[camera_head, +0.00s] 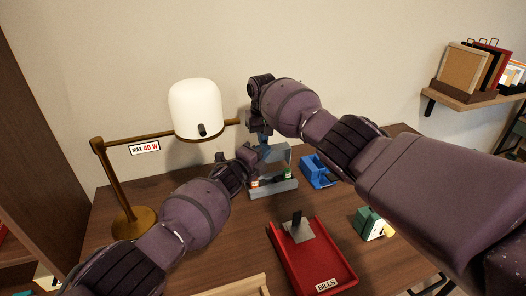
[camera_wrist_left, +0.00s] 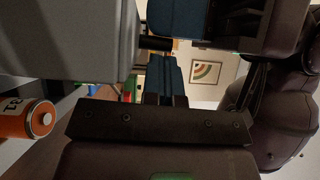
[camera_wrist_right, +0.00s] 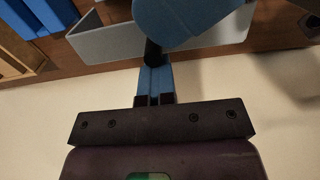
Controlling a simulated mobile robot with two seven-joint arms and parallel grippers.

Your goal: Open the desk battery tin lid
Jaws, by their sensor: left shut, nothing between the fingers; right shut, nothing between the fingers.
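The grey battery tin (camera_head: 274,193) stands on the desk near the wall, with batteries showing inside it. Its grey lid (camera_head: 283,154) stands raised at the back, partly hidden by my grippers. An orange battery (camera_wrist_left: 28,124) shows beside a large grey panel (camera_wrist_left: 75,38) in the left wrist view. My left gripper (camera_head: 262,155) is shut and empty at the lid's left side. My right gripper (camera_head: 264,143) is shut and empty, just above it, pointing down. Their blue fingers are close together; I cannot tell whether they touch the lid. Grey tin walls (camera_wrist_right: 105,42) show in the right wrist view.
A brass lamp (camera_head: 120,185) with a white shade (camera_head: 196,108) stands left of the tin. A blue tape dispenser (camera_head: 318,172) is to its right. A red bills tray (camera_head: 310,262) lies in front, and a green object (camera_head: 370,223) stands at right. Bare desk lies between them.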

